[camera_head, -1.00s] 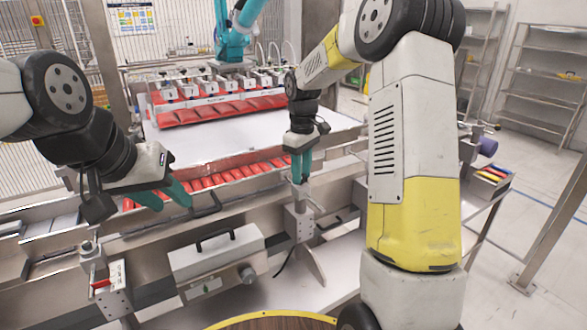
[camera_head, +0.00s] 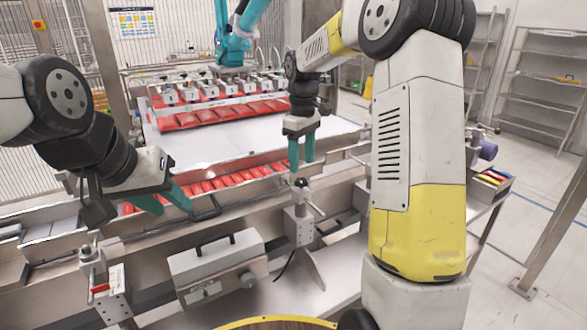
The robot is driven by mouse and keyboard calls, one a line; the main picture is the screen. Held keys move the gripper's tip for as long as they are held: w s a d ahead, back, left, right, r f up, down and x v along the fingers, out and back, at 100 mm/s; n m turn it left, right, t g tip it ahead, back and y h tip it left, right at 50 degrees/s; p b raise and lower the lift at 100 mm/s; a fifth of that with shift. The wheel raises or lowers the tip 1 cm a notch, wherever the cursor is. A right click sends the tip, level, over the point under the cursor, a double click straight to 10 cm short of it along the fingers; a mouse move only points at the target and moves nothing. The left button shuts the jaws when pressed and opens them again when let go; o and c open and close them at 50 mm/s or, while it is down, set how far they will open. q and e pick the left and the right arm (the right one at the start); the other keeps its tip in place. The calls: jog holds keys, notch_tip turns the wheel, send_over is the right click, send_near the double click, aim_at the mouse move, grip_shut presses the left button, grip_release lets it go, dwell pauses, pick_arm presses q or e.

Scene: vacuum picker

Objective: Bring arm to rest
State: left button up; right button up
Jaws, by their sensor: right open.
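My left gripper (camera_head: 164,203) comes in from the left, with teal fingers pointing down and right. It hangs empty over the near metal rail of the conveyor. Its two fingers show a gap between them. My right gripper (camera_head: 300,168) points down in the middle of the view, its teal fingers apart and holding nothing. It is above the near rail, just over a metal clamp post (camera_head: 301,200). I cannot tell whether it touches the post. My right arm (camera_head: 415,150), white and yellow, rises in the right of the view.
Red packs (camera_head: 215,185) lie in a row in the conveyor channel. A teal vacuum picker (camera_head: 232,50) holds more red packs (camera_head: 215,113) above the white belt (camera_head: 190,143). A grey box with a handle (camera_head: 217,262) is mounted in front. Shelves (camera_head: 545,80) stand at right.

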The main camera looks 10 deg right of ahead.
jog(key=shift+r, duration=1.15)
jog(key=shift+r, duration=0.1)
jog(key=s+d+r+m+t, duration=0.1)
jog(key=s+r+m+t, duration=0.45)
jog(key=s, duration=0.85)
jog(key=s+m+y, duration=0.2)
jog(key=s+m, duration=0.1)
jog(key=s, duration=1)
jog(key=shift+s+f+t, duration=0.15)
jog(key=shift+f+t, duration=0.2)
jog(key=shift+f, duration=0.1)
